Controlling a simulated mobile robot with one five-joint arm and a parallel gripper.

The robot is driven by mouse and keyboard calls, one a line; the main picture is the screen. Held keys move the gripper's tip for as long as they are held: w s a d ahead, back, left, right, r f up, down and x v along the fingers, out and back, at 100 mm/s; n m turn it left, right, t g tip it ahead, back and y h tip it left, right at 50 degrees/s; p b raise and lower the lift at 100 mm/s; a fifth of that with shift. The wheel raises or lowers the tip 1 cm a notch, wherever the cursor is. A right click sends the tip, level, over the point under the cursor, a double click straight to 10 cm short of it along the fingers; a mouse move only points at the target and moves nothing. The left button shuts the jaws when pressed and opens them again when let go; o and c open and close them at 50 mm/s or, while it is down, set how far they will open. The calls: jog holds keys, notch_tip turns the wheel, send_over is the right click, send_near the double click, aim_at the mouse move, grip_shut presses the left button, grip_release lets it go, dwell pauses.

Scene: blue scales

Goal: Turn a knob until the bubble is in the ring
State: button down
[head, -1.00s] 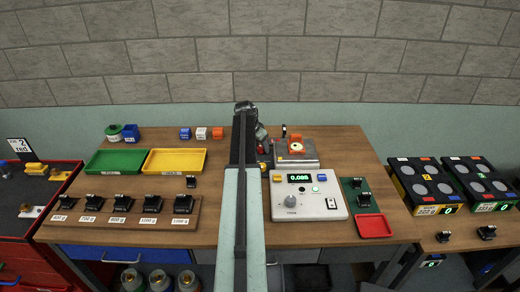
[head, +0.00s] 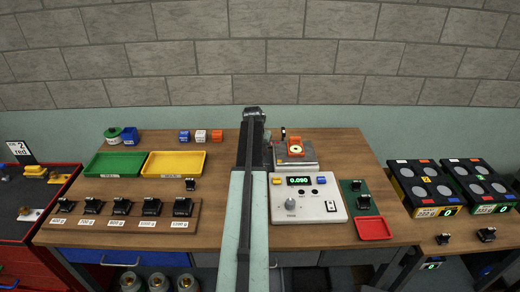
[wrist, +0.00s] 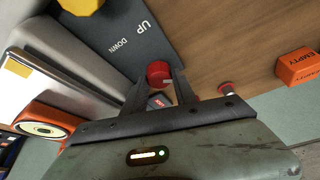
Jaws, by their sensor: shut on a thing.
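My gripper (wrist: 160,86) has its two dark fingers on either side of a red knob (wrist: 159,73) in the wrist view, shut on it. The knob is beside a dark plate (wrist: 140,40) marked UP and DOWN. In the head view an orange piece with a pale round face (head: 296,147) sits on the grey scale (head: 309,156). The bubble and ring are too small to read. The arm hides my gripper there.
A white control box (head: 318,207) with a display (head: 299,180) reading 0.090 stands in front of the scale. An orange EMPTY block (wrist: 299,68) is at the right in the wrist view. Green (head: 113,175) and yellow (head: 174,176) trays stand left of my arm.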

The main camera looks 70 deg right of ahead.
jog(key=c, duration=1)
grip_release()
jog(key=p+v, duration=0.7)
jog(key=shift+a+r, duration=0.2)
jog(key=shift+r, duration=0.15)
